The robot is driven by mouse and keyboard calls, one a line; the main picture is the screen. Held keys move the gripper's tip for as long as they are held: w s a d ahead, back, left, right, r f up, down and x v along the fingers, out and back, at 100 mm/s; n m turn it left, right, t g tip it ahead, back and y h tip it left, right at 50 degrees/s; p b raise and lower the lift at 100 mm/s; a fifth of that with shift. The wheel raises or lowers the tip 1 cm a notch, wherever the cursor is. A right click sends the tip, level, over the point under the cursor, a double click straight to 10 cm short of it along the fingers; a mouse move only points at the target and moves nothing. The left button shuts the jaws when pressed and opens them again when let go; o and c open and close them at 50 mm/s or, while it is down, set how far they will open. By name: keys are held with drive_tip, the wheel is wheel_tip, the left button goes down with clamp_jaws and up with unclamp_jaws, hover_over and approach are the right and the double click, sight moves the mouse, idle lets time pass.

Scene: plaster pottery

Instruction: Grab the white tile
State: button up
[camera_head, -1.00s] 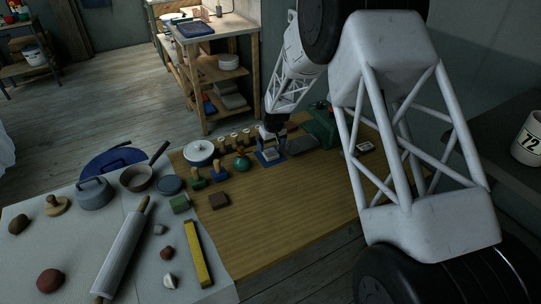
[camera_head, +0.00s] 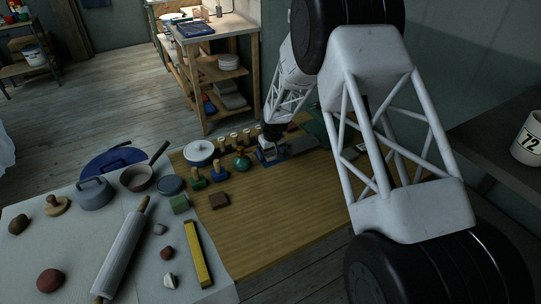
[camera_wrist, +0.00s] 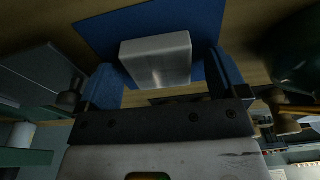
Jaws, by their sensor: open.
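The white tile (camera_wrist: 156,60) is a pale block on a flat blue mat (camera_wrist: 100,35) in the wrist view. My gripper (camera_wrist: 163,70) is open, with one blue finger on each side of the tile. Gaps show between the fingers and the tile's sides, the right one narrower. In the head view my gripper (camera_head: 270,146) is low over the blue mat (camera_head: 262,158) at the back of the wooden table. The tile is small and mostly hidden by the gripper there.
A green round-bodied object (camera_head: 242,163) and blue-based stamps (camera_head: 220,172) stand left of my gripper. A flat grey piece (camera_head: 300,146) and a green object (camera_head: 318,128) are close on its right. The table's front (camera_head: 270,215) is clear.

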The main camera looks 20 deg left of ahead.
sight(271, 153)
idle(0.3)
drive_tip(key=c, duration=1.1)
drive_tip(key=shift+o, duration=0.2)
drive_tip(key=shift+r, duration=0.1)
drive_tip(key=shift+r, duration=0.8)
wheel_tip(271, 153, up, 2)
drive_tip(key=shift+r, duration=0.1)
drive_tip(key=s+d, duration=0.2)
drive_tip(key=s, duration=0.2)
drive_tip(key=s+d, duration=0.3)
drive_tip(key=s, duration=0.2)
drive_tip(key=s+d+r, duration=0.1)
drive_tip(key=s+d, duration=0.1)
drive_tip(key=s, duration=0.3)
drive_tip(key=shift+d, duration=0.3)
